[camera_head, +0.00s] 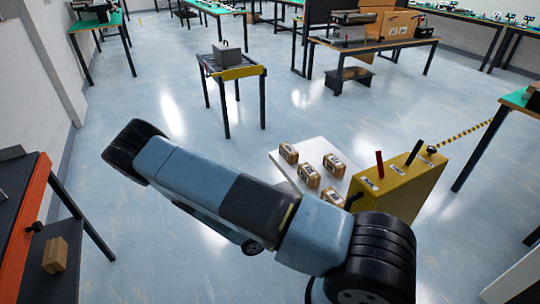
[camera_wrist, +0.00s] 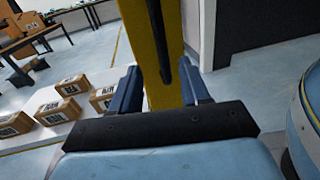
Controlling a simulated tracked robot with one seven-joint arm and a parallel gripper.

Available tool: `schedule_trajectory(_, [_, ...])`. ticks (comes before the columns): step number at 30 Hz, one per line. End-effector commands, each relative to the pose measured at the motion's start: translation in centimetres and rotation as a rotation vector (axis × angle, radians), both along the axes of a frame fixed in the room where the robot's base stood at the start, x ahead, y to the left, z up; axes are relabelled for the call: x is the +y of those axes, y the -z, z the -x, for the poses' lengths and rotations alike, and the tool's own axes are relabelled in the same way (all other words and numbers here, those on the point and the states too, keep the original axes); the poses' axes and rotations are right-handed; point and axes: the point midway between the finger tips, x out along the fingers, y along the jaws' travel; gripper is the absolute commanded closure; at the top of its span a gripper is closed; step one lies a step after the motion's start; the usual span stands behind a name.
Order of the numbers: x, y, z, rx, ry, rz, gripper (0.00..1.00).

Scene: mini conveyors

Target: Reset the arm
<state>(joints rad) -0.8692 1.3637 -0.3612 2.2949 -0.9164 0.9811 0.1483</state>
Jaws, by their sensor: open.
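My gripper (camera_wrist: 161,82) shows in the wrist view with its two dark blue fingers spread apart and nothing held between them. A yellow upright part with a black strip (camera_wrist: 153,40) stands beyond the fingers; whether it touches them cannot be told. In the head view my blue and black arm stretches across the lower middle, from bottom right to upper left. My gripper cannot be made out there.
Several brown boxes (camera_head: 307,176) lie on a white platform (camera_head: 289,164) beside a yellow control box (camera_head: 402,190) with levers, close to my arm. An orange-edged table (camera_head: 29,217) stands at left, a small conveyor table (camera_head: 236,72) further back. Open floor lies between.

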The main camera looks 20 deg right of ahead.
Motion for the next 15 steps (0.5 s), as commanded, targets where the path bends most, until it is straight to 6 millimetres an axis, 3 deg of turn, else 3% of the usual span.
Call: schedule_trajectory(15, [-7.9, -0.1, 0.1, 0.002, 0.004, 0.003, 0.54])
